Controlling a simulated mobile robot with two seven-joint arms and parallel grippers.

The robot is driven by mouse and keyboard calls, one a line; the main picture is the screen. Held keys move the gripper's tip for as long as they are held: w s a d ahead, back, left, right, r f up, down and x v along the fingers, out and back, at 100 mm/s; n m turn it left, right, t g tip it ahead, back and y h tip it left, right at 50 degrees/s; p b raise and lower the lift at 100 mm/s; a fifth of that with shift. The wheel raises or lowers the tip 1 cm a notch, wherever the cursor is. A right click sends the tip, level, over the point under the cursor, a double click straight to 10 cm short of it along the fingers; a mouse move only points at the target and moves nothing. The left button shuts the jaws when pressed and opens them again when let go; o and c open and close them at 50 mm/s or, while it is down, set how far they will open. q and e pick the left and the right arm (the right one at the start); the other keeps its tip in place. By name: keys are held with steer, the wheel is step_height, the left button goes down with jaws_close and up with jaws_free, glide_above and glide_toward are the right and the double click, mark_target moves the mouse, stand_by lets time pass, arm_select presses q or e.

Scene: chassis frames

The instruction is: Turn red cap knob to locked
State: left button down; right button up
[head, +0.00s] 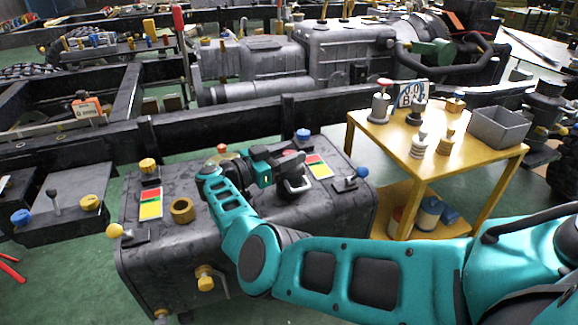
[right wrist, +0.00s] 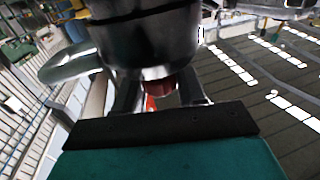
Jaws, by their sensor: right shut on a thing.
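The red cap knob is on top of the dark grey tank (head: 240,215), mostly hidden by my gripper in the head view. A small red patch (head: 290,153) shows at the fingers. My right gripper (head: 286,158) reaches across the tank and is shut on the knob. In the right wrist view a dark red part (right wrist: 159,86) sits between the two fingers, under a large dark round body (right wrist: 150,40). A red, yellow and green label (head: 320,166) lies just right of the gripper. The knob's pointing direction cannot be told. My left gripper is not in view.
Blue knob (head: 303,134), blue-tipped lever (head: 350,179), yellow knob (head: 148,166) and brass ring (head: 182,210) are also on the tank. A yellow table (head: 480,153) with bottles is at right; a black frame rail runs behind.

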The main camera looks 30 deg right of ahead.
steer(key=shift+d+g, duration=0.1)
steer(key=shift+g, duration=0.2)
steer(key=shift+r, duration=0.1)
steer(key=o, duration=1)
steer(key=shift+c, duration=0.2)
